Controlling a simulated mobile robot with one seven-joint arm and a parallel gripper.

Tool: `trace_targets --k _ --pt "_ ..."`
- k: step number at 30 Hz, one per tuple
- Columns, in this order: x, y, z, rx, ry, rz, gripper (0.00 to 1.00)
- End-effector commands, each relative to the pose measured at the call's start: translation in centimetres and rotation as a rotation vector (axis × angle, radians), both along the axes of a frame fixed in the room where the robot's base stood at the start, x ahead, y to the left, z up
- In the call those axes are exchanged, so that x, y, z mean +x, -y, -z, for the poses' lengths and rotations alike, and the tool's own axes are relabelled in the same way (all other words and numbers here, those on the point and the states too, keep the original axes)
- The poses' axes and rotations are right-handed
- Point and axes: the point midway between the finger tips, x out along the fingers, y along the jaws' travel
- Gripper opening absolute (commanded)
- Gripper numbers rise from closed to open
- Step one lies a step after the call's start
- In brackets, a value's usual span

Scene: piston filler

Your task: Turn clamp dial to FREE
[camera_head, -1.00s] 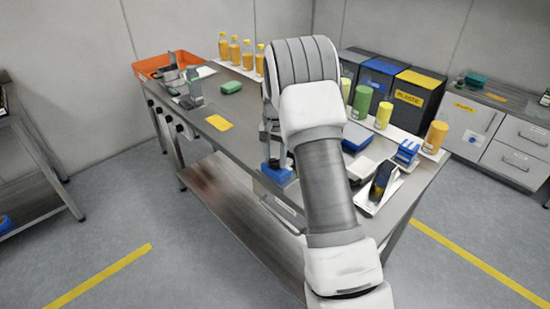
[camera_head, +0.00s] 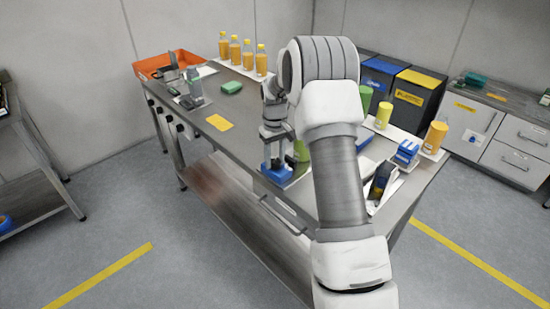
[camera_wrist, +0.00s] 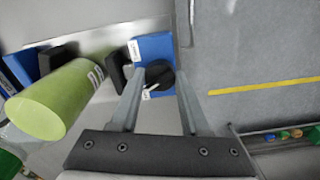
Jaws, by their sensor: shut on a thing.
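The clamp dial (camera_wrist: 160,76) is a black round knob with a white pointer line, on a blue block (camera_wrist: 153,47) in the wrist view. The pointer slants toward the lower left of that view. Small white labels by the dial are too small to read. My gripper (camera_wrist: 158,82) has its two grey fingers on either side of the dial and is shut on it. In the head view the blue block (camera_head: 277,173) stands at the table's front edge, with my gripper (camera_head: 273,158) over it; the dial is hidden there.
The metal table (camera_head: 237,118) also carries yellow bottles (camera_head: 248,55), a yellow card (camera_head: 219,122) and a phone-like device (camera_head: 381,180). Floor is open in front.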

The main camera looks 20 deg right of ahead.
Motion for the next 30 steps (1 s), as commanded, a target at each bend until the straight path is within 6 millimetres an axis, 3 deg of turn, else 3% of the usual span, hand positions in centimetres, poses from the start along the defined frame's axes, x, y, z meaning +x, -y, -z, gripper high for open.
trace_targets --k 12,30 --pt "0.09 0.03 -0.16 -0.001 0.003 -0.22 0.0" --pt "0.12 -0.02 -0.15 -0.001 0.004 -0.263 0.0"
